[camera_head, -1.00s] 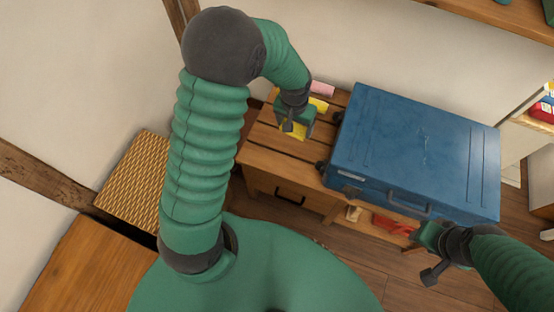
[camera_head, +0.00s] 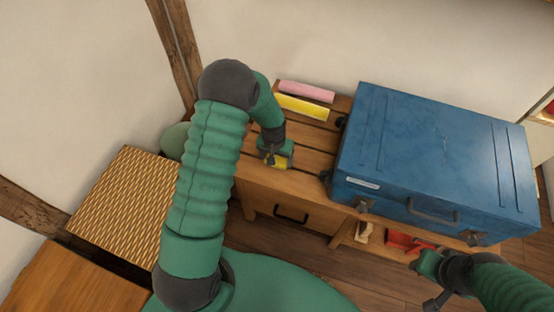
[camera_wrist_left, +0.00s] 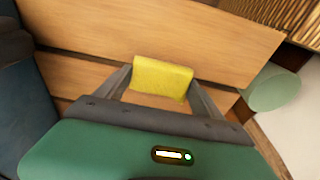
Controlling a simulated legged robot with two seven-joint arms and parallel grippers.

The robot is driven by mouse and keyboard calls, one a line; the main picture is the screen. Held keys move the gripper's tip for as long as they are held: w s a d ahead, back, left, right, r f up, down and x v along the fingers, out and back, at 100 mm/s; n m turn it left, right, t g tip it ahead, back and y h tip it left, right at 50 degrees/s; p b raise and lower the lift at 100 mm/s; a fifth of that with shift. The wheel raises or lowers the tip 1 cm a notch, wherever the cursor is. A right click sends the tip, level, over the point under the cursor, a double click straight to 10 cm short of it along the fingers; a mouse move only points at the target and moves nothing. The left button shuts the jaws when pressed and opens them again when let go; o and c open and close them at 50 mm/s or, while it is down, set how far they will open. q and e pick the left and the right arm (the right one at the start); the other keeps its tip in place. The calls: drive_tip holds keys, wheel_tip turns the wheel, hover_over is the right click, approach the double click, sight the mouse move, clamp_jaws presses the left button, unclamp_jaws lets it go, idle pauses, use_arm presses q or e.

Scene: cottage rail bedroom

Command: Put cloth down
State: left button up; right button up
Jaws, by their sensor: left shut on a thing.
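A small yellow cloth (camera_head: 281,162) is in my left gripper (camera_head: 274,160), over the front left part of the slatted wooden bench top (camera_head: 312,160). In the left wrist view the yellow cloth (camera_wrist_left: 163,78) sits between the two fingers, which are shut on it, with wood surfaces behind it. I cannot tell if the cloth touches the bench. My right gripper (camera_head: 430,278) is at the lower right, in front of the bench; its jaws are unclear.
A large blue case (camera_head: 435,160) covers the bench's right side. A yellow roll (camera_head: 302,108) and a pink roll (camera_head: 306,92) lie at the back left. A woven-topped piece (camera_head: 125,205) stands left. Slats between the rolls and my left gripper are clear.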

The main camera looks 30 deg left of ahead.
sight(277, 157)
use_arm(q)
drive_tip(key=shift+d, duration=0.1)
drive_tip(key=shift+f, duration=0.1)
drive_tip(key=shift+s+d+f, duration=0.1)
drive_tip(key=shift+s+f, duration=0.15)
drive_tip(key=shift+f, duration=0.05)
drive_tip(key=o, duration=1.2)
drive_tip(key=shift+s, duration=0.1)
wheel_tip(277, 157, up, 6)
drive_tip(key=shift+f+p, duration=0.1)
drive_tip(key=shift+p, duration=1.1)
wheel_tip(277, 157, up, 7)
drive_tip(key=p, duration=0.2)
drive_tip(key=s+d+r+m+t, duration=0.1)
drive_tip(key=s+d+r, duration=0.45)
drive_tip(key=s, duration=0.25)
drive_tip(key=s+d+r+m, duration=0.2)
drive_tip(key=s+d+r, duration=0.2)
drive_tip(key=s+d, duration=0.25)
drive_tip(key=w+p+v, duration=0.1)
drive_tip(key=p+v, duration=0.5)
drive_tip(key=w+a+p+v, duration=0.1)
drive_tip(key=p+v, duration=0.5)
drive_tip(key=w+r+p+v, duration=0.1)
drive_tip(key=p+v, duration=0.5)
drive_tip(key=shift+w+a+f+p, duration=0.1)
drive_tip(key=shift+w+a+p, duration=0.15)
drive_tip(key=shift+w+p, duration=0.1)
